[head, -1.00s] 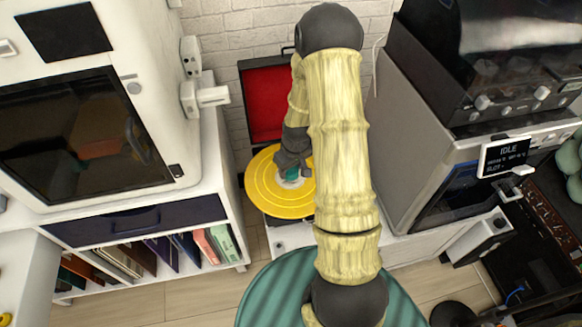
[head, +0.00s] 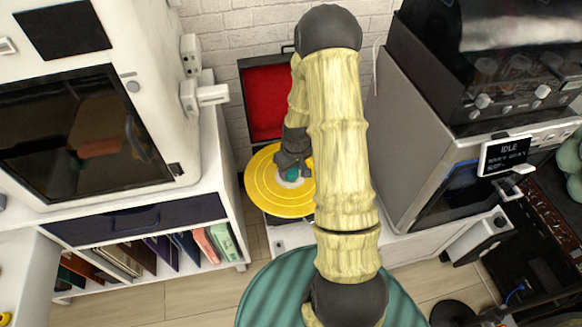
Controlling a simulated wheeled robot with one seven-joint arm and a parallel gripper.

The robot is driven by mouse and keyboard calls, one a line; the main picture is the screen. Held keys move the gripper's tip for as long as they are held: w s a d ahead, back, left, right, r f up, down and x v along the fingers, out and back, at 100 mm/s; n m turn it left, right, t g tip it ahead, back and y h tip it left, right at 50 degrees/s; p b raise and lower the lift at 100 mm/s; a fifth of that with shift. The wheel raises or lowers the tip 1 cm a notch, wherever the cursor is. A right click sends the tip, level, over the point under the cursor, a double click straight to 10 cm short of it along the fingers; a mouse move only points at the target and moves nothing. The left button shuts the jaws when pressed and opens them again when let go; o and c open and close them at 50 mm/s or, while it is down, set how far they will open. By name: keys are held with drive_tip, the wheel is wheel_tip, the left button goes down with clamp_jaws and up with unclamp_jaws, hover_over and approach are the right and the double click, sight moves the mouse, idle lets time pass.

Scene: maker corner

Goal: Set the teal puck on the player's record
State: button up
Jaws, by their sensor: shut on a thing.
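The yellow record (head: 268,193) lies on the record player, whose lid with a red lining (head: 266,103) stands open behind it. The teal puck (head: 291,173) is at the record's pale centre label, between the fingers of my gripper (head: 290,165). My gripper is shut on the puck from above. Whether the puck touches the record or sits just above it is hard to tell. My arm hides the right edge of the record and part of the player.
A white machine with a dark window (head: 84,135) stands on a cabinet with books at left. A grey machine with an IDLE display (head: 505,155) stands close on the right. A round teal surface (head: 265,300) is in front.

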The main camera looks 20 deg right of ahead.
sight(294, 173)
drive_tip(key=shift+f, duration=0.25)
drive_tip(key=o, duration=0.8)
drive_tip(key=shift+s+d+r+p, duration=0.1)
drive_tip(key=shift+s+r+p, duration=0.15)
drive_tip(key=shift+r+p, duration=1.4)
drive_tip(key=shift+s+r+p, duration=0.3)
drive_tip(key=shift+r+p, duration=0.95)
drive_tip(key=shift+r, duration=0.75)
drive_tip(key=shift+s+d+r+p, duration=0.1)
drive_tip(key=shift+s+r+p, duration=0.15)
drive_tip(key=shift+r+p, duration=1.4)
drive_tip(key=shift+r, duration=0.2)
